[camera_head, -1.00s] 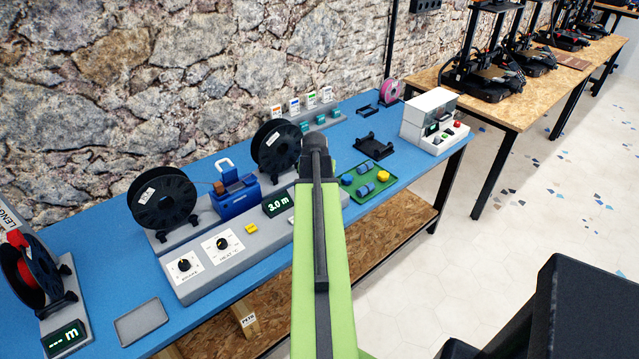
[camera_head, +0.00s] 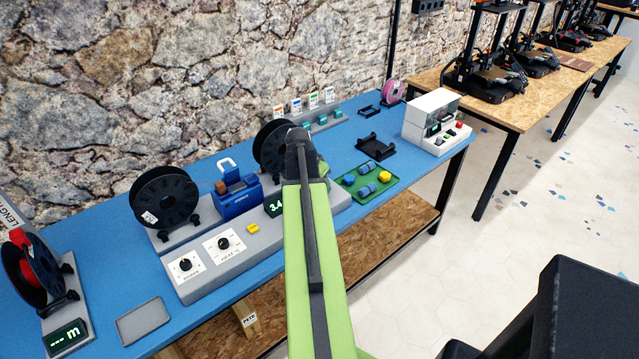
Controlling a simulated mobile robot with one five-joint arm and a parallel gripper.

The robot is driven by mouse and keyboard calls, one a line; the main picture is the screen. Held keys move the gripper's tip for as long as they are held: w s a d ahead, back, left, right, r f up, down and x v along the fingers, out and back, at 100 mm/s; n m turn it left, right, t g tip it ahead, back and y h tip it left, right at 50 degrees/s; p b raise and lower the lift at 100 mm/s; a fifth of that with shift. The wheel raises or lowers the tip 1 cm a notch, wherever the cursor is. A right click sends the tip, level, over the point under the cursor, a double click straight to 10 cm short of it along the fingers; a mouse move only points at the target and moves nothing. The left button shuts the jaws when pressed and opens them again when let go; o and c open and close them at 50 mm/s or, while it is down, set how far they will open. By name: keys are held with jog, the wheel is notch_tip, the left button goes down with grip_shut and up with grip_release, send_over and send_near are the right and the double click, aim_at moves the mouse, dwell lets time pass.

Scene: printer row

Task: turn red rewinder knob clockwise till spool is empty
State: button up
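The grey rewinder base (camera_head: 200,285) stands on the blue bench and carries two black spools. The left spool (camera_head: 176,205) shows a white label at its lower left, and a thin line runs from it to a blue unit (camera_head: 238,200). The right spool (camera_head: 268,140) is partly hidden by my arm. The length display (camera_head: 275,205) reads 3.4, with its right end covered. I see no red knob on the rewinder; my green arm covers part of its front. My gripper is hidden behind the dark end of my arm, over the rewinder's right part.
Two dials (camera_head: 224,243) and a yellow button (camera_head: 253,228) are on the rewinder's front. A green tray (camera_head: 388,190) with blue and yellow pieces and a white machine (camera_head: 432,118) stand right.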

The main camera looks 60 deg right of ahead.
jog(key=shift+s+d, duration=0.1)
jog(key=shift+s, duration=0.05)
jog(key=o, duration=1.4)
jog(key=shift+c, duration=0.2)
jog(key=p+v, duration=1.6)
jog(key=v, duration=0.1)
jog(key=shift+r, duration=0.2)
jog(key=shift+w, duration=0.2)
